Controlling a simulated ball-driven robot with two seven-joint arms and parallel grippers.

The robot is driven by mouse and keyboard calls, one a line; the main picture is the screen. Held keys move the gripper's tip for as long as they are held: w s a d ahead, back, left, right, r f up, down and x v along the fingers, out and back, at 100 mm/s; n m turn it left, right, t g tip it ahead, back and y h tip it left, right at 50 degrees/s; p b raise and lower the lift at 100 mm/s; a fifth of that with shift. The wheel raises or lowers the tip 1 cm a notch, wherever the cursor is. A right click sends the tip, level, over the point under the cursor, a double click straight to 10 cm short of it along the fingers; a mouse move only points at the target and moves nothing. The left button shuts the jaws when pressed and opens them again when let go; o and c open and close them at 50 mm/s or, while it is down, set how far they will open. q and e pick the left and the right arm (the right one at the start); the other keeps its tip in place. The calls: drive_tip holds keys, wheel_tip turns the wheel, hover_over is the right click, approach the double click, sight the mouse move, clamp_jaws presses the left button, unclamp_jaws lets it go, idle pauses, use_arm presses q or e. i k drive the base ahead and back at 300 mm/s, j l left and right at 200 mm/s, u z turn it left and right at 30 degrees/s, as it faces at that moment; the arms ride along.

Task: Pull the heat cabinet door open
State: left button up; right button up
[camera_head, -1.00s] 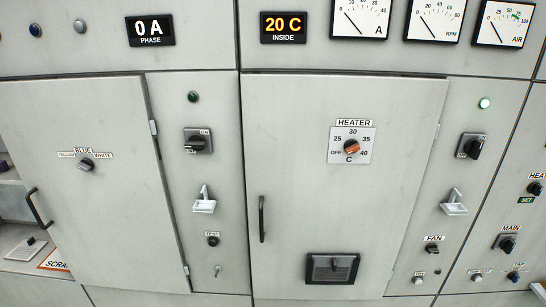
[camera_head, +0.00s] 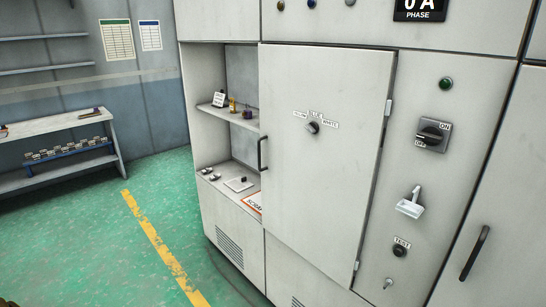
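A pale grey cabinet door (camera_head: 510,190) with a dark vertical bar handle (camera_head: 474,254) is cut off by the right edge of the head view. It is the door that carried the HEATER dial in the earlier frame; that dial is now out of view. Its visible left edge looks closed against the frame. A second grey door (camera_head: 335,200) stands at the centre, with a small knob (camera_head: 313,127) labelled with colour names. It has a dark handle (camera_head: 262,153) on its left edge and hinges on its right, and looks shut. Neither gripper is in view.
A panel between the doors carries an ON/OFF switch (camera_head: 431,135), a white lever (camera_head: 410,203) and a TEST knob (camera_head: 400,248). Open shelves (camera_head: 228,112) are left of the centre door. A bench (camera_head: 60,150) stands far left. Green floor (camera_head: 90,240) is clear.

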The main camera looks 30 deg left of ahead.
sight(316, 189)
drive_tip(key=u, duration=0.85)
